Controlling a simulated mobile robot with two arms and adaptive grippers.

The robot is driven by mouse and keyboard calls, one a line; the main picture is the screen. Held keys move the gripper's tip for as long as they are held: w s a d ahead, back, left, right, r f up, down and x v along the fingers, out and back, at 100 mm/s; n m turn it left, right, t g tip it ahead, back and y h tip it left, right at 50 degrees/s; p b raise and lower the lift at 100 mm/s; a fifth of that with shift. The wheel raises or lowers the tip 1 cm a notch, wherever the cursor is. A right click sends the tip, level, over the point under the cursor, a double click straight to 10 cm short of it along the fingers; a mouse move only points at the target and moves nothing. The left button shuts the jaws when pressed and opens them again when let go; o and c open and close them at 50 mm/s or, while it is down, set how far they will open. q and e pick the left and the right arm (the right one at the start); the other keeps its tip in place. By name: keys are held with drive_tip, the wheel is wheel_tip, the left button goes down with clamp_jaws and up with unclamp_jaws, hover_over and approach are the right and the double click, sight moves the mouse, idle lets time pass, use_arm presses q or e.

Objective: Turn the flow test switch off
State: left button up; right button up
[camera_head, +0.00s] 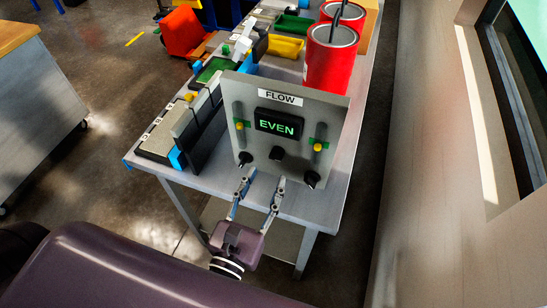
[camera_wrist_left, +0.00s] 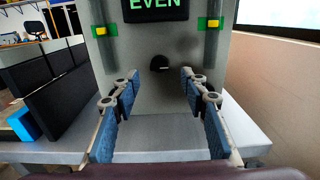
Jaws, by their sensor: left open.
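A grey panel labelled FLOW (camera_head: 297,120) stands upright on the table's near end, its lit display (camera_head: 278,124) reading EVEN in green. Low in its middle is a small black switch (camera_head: 277,153), which also shows in the left wrist view (camera_wrist_left: 159,63); its setting is too small to read. Black knobs sit at the lower left (camera_head: 246,158) and lower right (camera_head: 312,179). My left gripper (camera_head: 264,177) is open and empty in front of the panel, below the switch; in the left wrist view its fingers (camera_wrist_left: 160,80) frame the switch, apart from it. My right gripper is not in view.
Two vertical gauges with yellow markers and green bands flank the display. Red cans (camera_head: 331,58) stand behind the panel. Dark upright plates and grey blocks (camera_head: 160,138) line the table's left side. A wall rises at the right. The table strip before the panel is clear.

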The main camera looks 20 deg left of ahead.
sight(274, 159)
use_arm(q)
drive_tip(key=w+p, duration=0.2)
drive_tip(key=w, duration=0.3)
drive_tip(key=shift+w+r, duration=0.1)
drive_tip(key=shift+r, duration=0.05)
drive_tip(key=shift+w+d, duration=0.1)
drive_tip(key=shift+w, duration=0.6)
drive_tip(key=shift+c, duration=0.5)
clamp_jaws()
